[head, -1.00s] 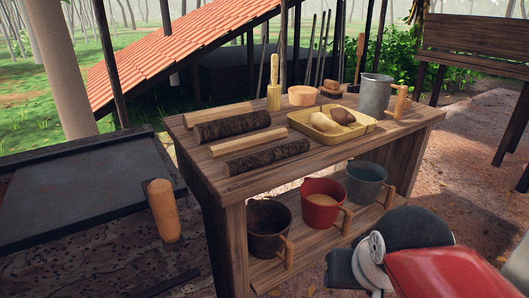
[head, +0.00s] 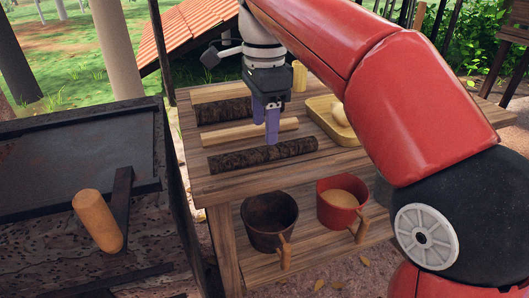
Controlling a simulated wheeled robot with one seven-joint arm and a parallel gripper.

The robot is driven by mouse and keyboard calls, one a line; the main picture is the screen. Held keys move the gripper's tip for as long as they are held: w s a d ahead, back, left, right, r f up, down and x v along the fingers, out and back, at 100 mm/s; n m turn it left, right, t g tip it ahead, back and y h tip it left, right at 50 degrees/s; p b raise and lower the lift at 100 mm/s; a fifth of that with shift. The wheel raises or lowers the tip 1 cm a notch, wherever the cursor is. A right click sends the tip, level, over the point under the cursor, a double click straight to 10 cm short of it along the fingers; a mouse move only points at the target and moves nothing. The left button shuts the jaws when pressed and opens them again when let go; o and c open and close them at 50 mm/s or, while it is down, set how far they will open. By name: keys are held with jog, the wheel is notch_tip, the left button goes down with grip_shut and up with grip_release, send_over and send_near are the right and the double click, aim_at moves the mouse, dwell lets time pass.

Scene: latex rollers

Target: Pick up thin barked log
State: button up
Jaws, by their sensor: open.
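The thin barked log (head: 263,155) lies near the front edge of the wooden table, dark and rough, running left to right. My gripper (head: 266,136) has purple fingers pointing down, open and empty. Its fingertips are just above and behind the log's middle in the picture; I cannot tell the exact gap. A thicker barked log (head: 222,111) lies farther back, partly hidden by my gripper. A pale, peeled stick (head: 225,135) lies between the two barked logs.
Another pale stick (head: 215,93) lies behind the thick log. A yellow tray (head: 333,128) with a pale lump stands to the right. A dark pot (head: 268,222) and a red pot (head: 341,200) stand on the lower shelf. The tabletop front left is clear.

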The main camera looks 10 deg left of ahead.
aim_at(264, 147)
notch_tip(264, 147, down, 6)
jog(key=shift+r+b, duration=0.1)
jog(key=shift+b, duration=0.55)
jog(key=c, duration=1.1)
jog(key=shift+r, duration=0.1)
